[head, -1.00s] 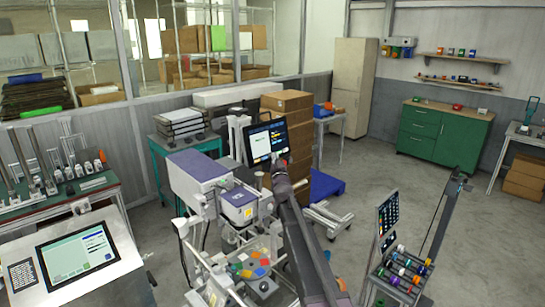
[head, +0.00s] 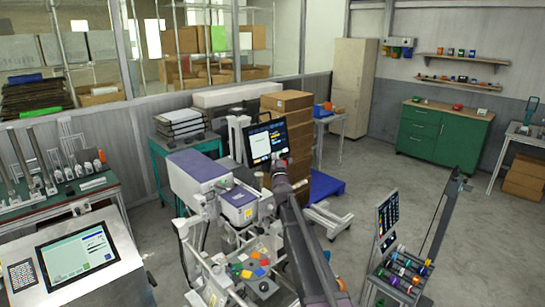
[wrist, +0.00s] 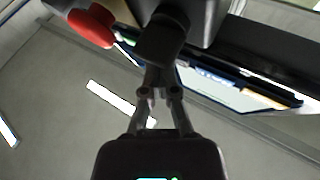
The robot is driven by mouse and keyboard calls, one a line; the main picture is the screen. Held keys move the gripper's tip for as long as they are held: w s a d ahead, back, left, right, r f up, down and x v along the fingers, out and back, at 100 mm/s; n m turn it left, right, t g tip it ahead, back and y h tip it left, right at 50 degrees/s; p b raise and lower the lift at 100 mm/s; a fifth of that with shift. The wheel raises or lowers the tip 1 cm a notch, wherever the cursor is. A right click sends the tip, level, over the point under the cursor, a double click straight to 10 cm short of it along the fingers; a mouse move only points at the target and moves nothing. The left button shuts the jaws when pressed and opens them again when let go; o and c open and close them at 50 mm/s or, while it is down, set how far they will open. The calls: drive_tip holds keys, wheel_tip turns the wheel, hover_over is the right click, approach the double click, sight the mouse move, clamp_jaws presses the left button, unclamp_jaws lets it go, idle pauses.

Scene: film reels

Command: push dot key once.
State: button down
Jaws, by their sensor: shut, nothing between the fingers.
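A dark monitor (head: 265,139) with a lit white and blue display stands on the machine in the middle of the head view. The dot key is too small to make out. My gripper (head: 277,160) is at the monitor's lower right edge in the head view, small and partly lost against my arm. In the wrist view my gripper (wrist: 160,75) is shut and empty, its fingers reaching toward a dark rounded part. A bright screen panel (wrist: 222,90) lies to their right, seen at a steep slant. I cannot tell whether the fingers touch anything.
A red knob (wrist: 91,24) is left of the fingers in the wrist view. A purple-topped machine unit (head: 198,168) stands left of my arm. Stacked cardboard boxes (head: 299,140) are behind the monitor. A rack of coloured reels (head: 402,272) is at lower right.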

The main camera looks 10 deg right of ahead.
drive_tip(key=shift+s+d+r, duration=0.15)
drive_tip(key=shift+s+d, duration=0.2)
drive_tip(key=shift+s, duration=0.15)
drive_tip(key=shift+s+d+r+p, duration=0.3)
drive_tip(key=shift+s+d, duration=0.45)
drive_tip(key=shift+s, duration=0.25)
drive_tip(key=shift+s+d+r+p, duration=0.2)
drive_tip(key=shift+s+d+p, duration=0.1)
drive_tip(key=shift+s+d, duration=0.55)
drive_tip(key=shift+s+a, duration=0.1)
drive_tip(key=shift+a, duration=0.05)
drive_tip(key=s+f+g+h, duration=0.1)
drive_tip(key=s+f+g, duration=1)
drive_tip(key=s+f, duration=0.65)
drive_tip(key=s+a+f+g, duration=0.1)
drive_tip(key=s+f+g, duration=0.35)
drive_tip(key=s, duration=0.75)
drive_tip(key=s+f+g, duration=0.3)
drive_tip(key=s+g, duration=0.3)
drive_tip(key=s, duration=0.6)
wheel_tip(320, 180, down, 8)
drive_tip(key=s+b, duration=0.2)
drive_tip(key=b, duration=0.6)
drive_tip(key=shift+n+y, duration=0.3)
drive_tip(key=shift+n, duration=0.1)
